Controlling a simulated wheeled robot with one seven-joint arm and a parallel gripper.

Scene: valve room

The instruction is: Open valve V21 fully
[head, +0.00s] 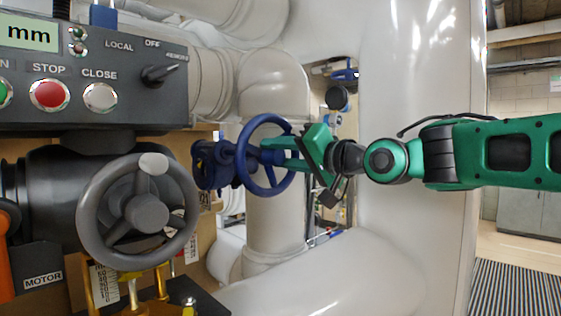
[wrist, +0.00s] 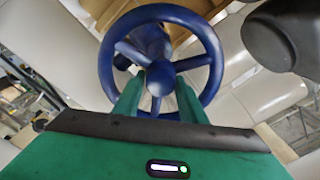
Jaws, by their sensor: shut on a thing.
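A blue valve with a spoked handwheel (head: 243,157) sits in the middle of the head view, in front of a pale vertical pipe. No V21 label is readable on it. My gripper (head: 290,152) reaches it from the right, with its green fingers at the wheel. In the wrist view the blue handwheel (wrist: 104,65) faces me. The fingertips lie close to the hub.
At left stands a grey motor actuator with a grey handwheel (head: 92,212) and a control box (head: 95,75) with buttons and a knob. Large pale pipes (head: 335,280) run below and behind the blue valve. A striped floor mat (head: 515,290) lies at lower right.

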